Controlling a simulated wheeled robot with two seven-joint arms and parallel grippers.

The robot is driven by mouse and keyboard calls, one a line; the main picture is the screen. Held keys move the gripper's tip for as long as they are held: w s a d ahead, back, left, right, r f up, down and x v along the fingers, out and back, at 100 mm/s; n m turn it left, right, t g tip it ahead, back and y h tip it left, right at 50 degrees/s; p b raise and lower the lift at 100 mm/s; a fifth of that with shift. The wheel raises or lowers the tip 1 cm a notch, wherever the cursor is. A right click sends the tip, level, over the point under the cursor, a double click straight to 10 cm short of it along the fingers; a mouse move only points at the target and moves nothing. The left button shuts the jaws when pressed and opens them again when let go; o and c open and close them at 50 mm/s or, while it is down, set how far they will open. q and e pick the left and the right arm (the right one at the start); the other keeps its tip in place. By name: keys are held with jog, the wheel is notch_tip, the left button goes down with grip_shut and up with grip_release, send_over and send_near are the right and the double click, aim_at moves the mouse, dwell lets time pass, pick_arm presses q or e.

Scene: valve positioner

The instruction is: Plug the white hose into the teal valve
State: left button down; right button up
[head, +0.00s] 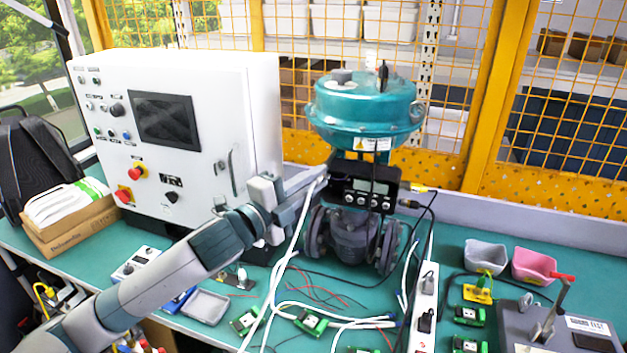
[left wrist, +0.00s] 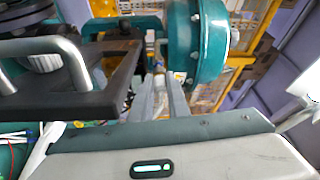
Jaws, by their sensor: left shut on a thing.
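The teal valve (head: 365,105) stands upright behind the bench's middle, with a teal domed top and a black positioner box (head: 362,187) below it. The teal top also shows in the left wrist view (left wrist: 205,40). My left gripper (head: 318,174) reaches in from the left, its fingertips close to the left side of the positioner box. It is shut on the white hose (head: 299,226) near its upper end, and the hose hangs down to the bench. In the left wrist view the fingers (left wrist: 160,95) point toward the valve; the hose tip cannot be made out. My right gripper is not in view.
A white control cabinet (head: 240,110) stands left of the valve. Several white and black cables, green boards and a power strip (head: 424,305) lie on the teal bench in front. Grey and pink bins (head: 533,265) sit at the right. A yellow mesh fence is behind.

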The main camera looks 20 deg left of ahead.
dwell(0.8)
pick_arm(q)
jog(key=shift+w+p, duration=0.35)
jog(key=shift+w, duration=0.2)
dwell(0.6)
jog(key=c, duration=1.6)
grip_release()
jog(key=shift+s+a+f+b, duration=0.15)
jog(key=shift+s+a+b, duration=0.2)
jog(key=shift+s, duration=0.25)
jog(key=shift+p+v, duration=1.3)
jog(key=shift+v, duration=6.65)
